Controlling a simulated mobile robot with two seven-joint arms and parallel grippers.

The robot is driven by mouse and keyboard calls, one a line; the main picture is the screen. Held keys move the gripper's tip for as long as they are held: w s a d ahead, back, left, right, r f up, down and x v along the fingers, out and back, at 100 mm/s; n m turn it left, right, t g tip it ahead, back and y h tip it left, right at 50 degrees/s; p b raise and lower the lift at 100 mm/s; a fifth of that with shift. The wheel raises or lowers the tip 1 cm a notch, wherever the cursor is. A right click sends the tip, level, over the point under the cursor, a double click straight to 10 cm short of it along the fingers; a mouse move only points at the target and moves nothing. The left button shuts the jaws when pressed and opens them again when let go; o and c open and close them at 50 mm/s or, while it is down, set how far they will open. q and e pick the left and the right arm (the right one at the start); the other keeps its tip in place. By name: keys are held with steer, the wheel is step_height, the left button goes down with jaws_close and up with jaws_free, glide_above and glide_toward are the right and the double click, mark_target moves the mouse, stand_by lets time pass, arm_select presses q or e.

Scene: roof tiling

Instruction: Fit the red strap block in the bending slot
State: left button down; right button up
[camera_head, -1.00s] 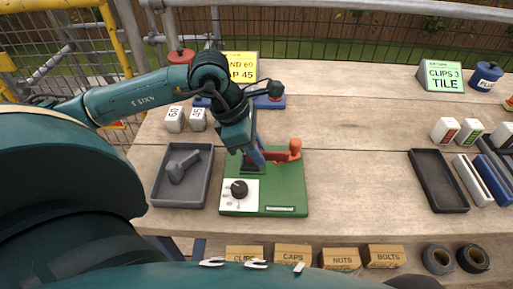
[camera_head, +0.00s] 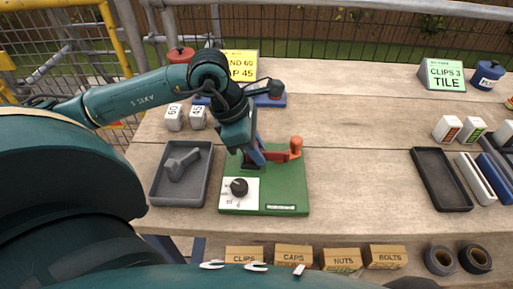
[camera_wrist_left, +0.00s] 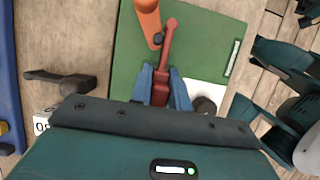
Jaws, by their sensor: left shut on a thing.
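The red strap block (camera_wrist_left: 162,92) is between the blue fingers of my left gripper (camera_wrist_left: 161,88), and a long red bar with a rounded end reaches up from it in the wrist view. In the head view the red piece (camera_head: 279,156) shows just right of the left gripper (camera_head: 257,156). The gripper is shut on the block, low over the green bending base (camera_head: 286,184). An orange post (camera_head: 296,147) stands on the base close to the red bar; it also shows in the wrist view (camera_wrist_left: 147,16). The slot is hidden by the gripper, so seating cannot be told.
A black knob (camera_head: 239,187) sits on the base's white panel. Left of it is a grey tray (camera_head: 155,196) with a grey piece (camera_head: 182,164). Two marked blocks (camera_head: 173,117) stand behind. A dark empty tray (camera_head: 442,198) lies right; the table between is clear.

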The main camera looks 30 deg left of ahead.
arm_select(q)
steer(key=shift+s+f+b, duration=0.25)
steer(key=shift+f+b, duration=0.3)
stand_by(0.4)
steer(key=c, duration=1.4)
jaws_free()
steer(key=shift+o, duration=0.7)
steer(key=shift+w+r+p, duration=0.25)
steer(key=shift+r+p, duration=0.5)
steer(key=shift+r, duration=0.35)
steer(key=shift+r+p, duration=1.5)
steer(key=shift+r, duration=1.15)
